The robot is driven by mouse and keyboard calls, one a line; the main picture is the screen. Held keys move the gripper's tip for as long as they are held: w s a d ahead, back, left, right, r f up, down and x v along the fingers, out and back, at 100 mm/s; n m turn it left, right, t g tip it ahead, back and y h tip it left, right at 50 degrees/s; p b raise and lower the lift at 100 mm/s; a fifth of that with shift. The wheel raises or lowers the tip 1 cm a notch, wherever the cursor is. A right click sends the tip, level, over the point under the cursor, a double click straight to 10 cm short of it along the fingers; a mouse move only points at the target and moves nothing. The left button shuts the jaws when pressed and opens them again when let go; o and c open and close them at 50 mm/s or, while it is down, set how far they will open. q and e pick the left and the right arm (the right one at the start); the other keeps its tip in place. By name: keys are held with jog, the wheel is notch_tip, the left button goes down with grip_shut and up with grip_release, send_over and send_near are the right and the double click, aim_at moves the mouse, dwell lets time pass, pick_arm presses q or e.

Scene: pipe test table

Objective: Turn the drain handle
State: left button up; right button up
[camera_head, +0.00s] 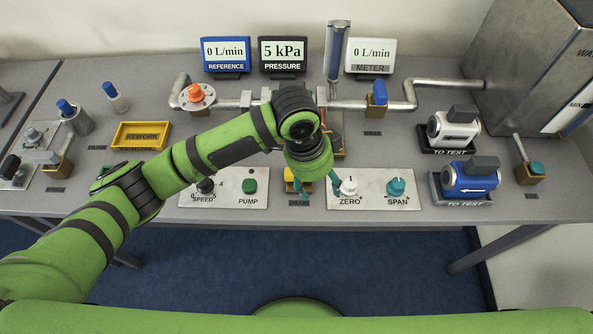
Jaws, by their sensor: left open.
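The drain valve (290,187), a small piece with a yellow part, stands at the front edge of the table, just behind the DRAIN label (299,203). My right gripper is not in view.
The SPEED and PUMP panel (228,195) is left of the drain, and the ZERO and SPAN panel (401,203) is right. Behind run pipes with a blue-handled valve (379,92) and displays. Blue and white meters (469,180) stand at the right. A yellow REWORK tray (142,134) is at the left.

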pick_arm(q)
jog(key=w+a+y, duration=0.1)
jog(key=w+a+r, duration=0.1)
jog(key=w+a, duration=0.1)
jog(key=w+a+r+y, duration=0.1)
jog(key=shift+w+a+r+m+y, duration=0.15)
jog(key=shift+w+a+m+y, duration=0.15)
jog(key=shift+w, duration=0.05)
jog(key=shift+f+p, duration=0.9)
jog(key=shift+f, duration=2.55)
jog(key=c, duration=1.2)
